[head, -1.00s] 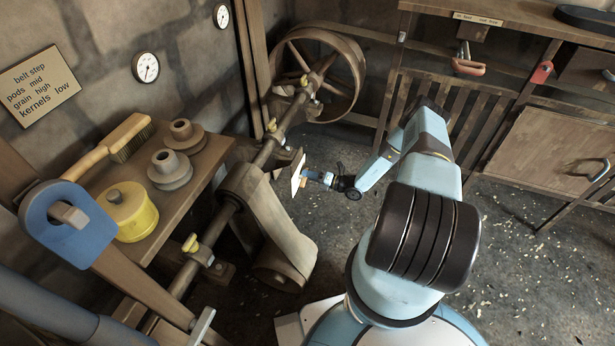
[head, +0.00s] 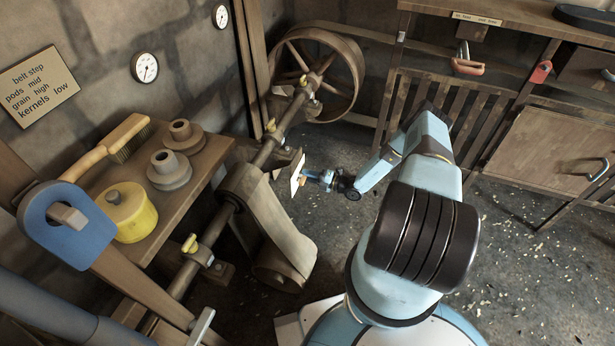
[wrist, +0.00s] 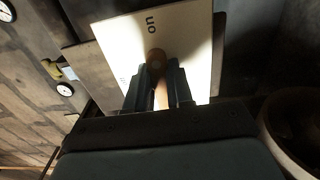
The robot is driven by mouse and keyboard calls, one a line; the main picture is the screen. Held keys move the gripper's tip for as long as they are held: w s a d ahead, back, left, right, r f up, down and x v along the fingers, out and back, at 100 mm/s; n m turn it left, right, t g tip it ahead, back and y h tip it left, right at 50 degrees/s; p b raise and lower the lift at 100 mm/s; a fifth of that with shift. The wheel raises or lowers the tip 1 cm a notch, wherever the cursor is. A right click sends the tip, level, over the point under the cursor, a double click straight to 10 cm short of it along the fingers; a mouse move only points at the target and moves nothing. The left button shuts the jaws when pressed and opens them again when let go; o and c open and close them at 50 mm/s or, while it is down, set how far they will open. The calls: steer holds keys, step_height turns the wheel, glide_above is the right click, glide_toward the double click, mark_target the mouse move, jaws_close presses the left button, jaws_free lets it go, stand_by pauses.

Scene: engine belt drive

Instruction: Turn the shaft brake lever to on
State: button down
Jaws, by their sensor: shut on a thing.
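The shaft brake plate (head: 296,176) is a pale upright panel beside the shaft in the head view. My gripper (wrist: 157,78) is shut on the lever, one dark finger on each side. In the head view my gripper (head: 316,177) is at the plate's right face. The lever's pivot is hidden by the fingers.
The long shaft (head: 266,152) with a belt (head: 268,205) runs left of my gripper, and a large spoked wheel (head: 352,75) stands behind. Open floor (head: 520,270) lies to the right.

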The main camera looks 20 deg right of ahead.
steer(key=shift+s+f, duration=0.2)
steer(key=c, duration=1.4)
jaws_free()
steer(key=o, duration=0.4)
steer(key=shift+w, duration=0.1)
steer(key=shift+r, duration=0.1)
steer(key=v, duration=1.3)
steer(key=shift+s+d, duration=0.3)
